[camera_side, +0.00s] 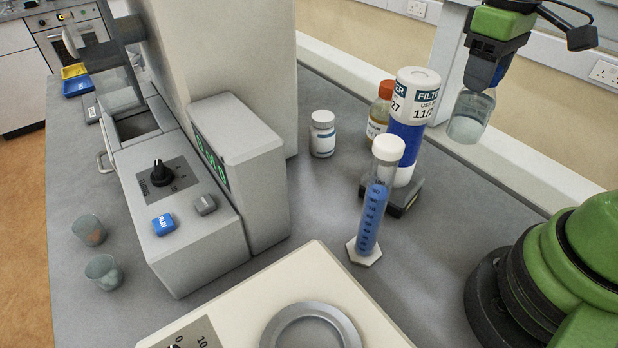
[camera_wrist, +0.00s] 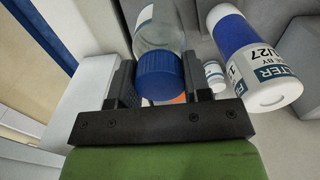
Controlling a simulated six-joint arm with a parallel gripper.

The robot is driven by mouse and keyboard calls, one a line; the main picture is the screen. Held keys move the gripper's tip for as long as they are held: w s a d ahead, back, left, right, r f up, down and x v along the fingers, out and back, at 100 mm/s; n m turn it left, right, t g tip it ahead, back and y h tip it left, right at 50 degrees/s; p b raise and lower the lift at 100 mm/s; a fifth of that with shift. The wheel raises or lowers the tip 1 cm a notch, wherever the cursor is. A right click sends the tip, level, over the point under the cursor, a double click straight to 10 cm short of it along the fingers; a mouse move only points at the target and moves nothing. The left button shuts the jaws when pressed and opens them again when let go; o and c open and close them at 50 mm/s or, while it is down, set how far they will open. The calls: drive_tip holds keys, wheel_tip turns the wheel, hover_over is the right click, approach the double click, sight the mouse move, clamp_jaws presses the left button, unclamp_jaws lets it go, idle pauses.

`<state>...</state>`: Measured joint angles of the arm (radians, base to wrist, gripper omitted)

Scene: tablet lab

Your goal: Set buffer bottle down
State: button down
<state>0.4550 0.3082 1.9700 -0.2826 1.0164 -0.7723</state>
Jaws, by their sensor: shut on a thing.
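The buffer bottle (camera_wrist: 162,72) is clear with a blue cap, and my gripper (camera_wrist: 165,92) is shut on it around the cap in the wrist view. In the side view my gripper (camera_side: 486,72) is at the upper right. The bottle's clear body (camera_side: 470,116) hangs below it, a little tilted. It appears to be held above the grey bench (camera_side: 330,85) near the back wall, but the exact gap under it is hard to judge.
Left of the bottle stand a filter unit (camera_side: 413,108) with a blue band, an orange-capped bottle (camera_side: 381,110) and a white jar (camera_side: 322,134). A measuring cylinder (camera_side: 373,205) with blue liquid stands in front. A tablet tester (camera_side: 200,190) and small cups (camera_side: 103,270) are further left.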

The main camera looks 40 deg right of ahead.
drive_tip(key=w+a+r+n, duration=0.1)
drive_tip(key=w+a+r, duration=0.2)
drive_tip(key=w+a, duration=0.4)
drive_tip(key=w+a+r+n, duration=0.1)
drive_tip(key=w+a+r, duration=0.2)
drive_tip(key=w+a, duration=0.35)
drive_tip(key=w+a+f+n, duration=0.2)
drive_tip(key=a+f+n, duration=0.5)
drive_tip(key=a+n, duration=0.45)
wheel_tip(320, 180, down, 10)
drive_tip(key=d+n, duration=0.1)
drive_tip(key=n, duration=0.1)
drive_tip(key=shift+w+d+f, duration=0.15)
drive_tip(key=shift+d, duration=0.05)
drive_tip(key=shift+f, duration=0.15)
drive_tip(key=c, duration=0.6)
unclamp_jaws()
drive_tip(key=shift+o, duration=0.2)
